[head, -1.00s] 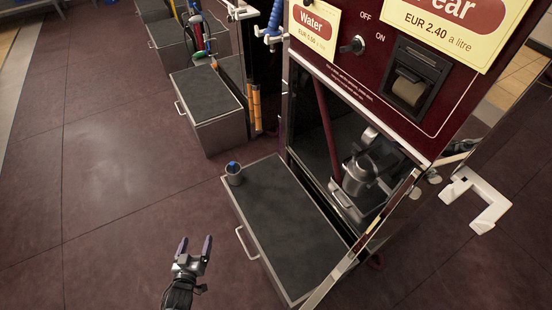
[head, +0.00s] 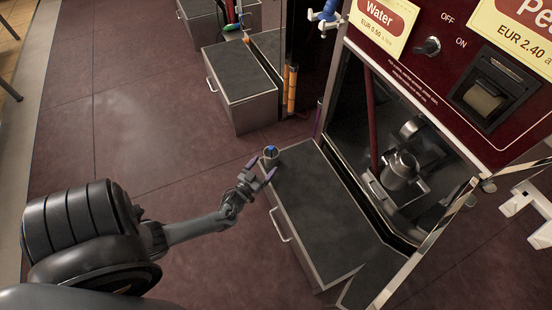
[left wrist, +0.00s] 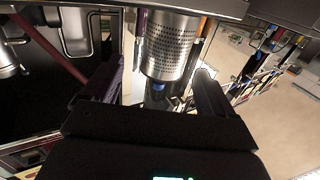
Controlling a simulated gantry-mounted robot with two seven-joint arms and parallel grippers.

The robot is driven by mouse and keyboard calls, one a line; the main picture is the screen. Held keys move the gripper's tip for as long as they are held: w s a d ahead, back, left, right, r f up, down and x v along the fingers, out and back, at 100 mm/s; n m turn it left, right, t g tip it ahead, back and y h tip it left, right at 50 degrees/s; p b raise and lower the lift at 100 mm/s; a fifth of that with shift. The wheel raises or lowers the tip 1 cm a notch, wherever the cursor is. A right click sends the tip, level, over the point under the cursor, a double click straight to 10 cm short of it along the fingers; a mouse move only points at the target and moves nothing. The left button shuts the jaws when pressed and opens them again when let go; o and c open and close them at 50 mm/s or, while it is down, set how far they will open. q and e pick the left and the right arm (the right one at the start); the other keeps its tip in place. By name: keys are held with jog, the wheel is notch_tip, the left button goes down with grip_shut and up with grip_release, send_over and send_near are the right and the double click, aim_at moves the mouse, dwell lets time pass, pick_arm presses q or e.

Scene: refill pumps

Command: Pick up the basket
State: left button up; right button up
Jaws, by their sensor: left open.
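The basket is a small perforated metal cup (head: 271,158) with something blue at its middle. It stands upright on the far left corner of the grey-topped drawer unit (head: 318,215). My left gripper (head: 261,172) is open just beside the basket, its fingers pointing toward it. In the left wrist view the perforated basket (left wrist: 170,48) shows upside down, ahead of and roughly between the two open fingers (left wrist: 158,88). I cannot tell whether a finger touches it. My right gripper is not in view.
The dispenser cabinet (head: 455,130) rises behind the drawer unit, with a metal jug (head: 400,170) inside its opening. A second drawer unit (head: 240,90) stands farther back. A white bracket (head: 530,210) sticks out at the right. The floor at the left is open.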

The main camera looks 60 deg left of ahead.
aim_at(266, 160)
pick_arm(q)
jog(key=shift+b+x, duration=0.4)
jog(key=shift+x, duration=0.8)
jog(key=shift+w+a, duration=0.1)
jog(key=shift+a, duration=0.55)
jog(key=shift+w+a+b, duration=0.1)
jog(key=shift+w+b, duration=0.05)
jog(key=shift+b, duration=0.2)
jog(key=b+x, duration=0.3)
jog(key=x, duration=0.1)
jog(key=shift+w+d+r, duration=0.1)
jog(key=shift+w+d, duration=0.05)
jog(key=shift+d, duration=0.15)
jog(key=shift+w+a+r, duration=0.1)
jog(key=shift+w+a, duration=0.25)
jog(key=shift+d, duration=0.15)
jog(key=shift+c, duration=1.8)
jog(key=c, duration=0.7)
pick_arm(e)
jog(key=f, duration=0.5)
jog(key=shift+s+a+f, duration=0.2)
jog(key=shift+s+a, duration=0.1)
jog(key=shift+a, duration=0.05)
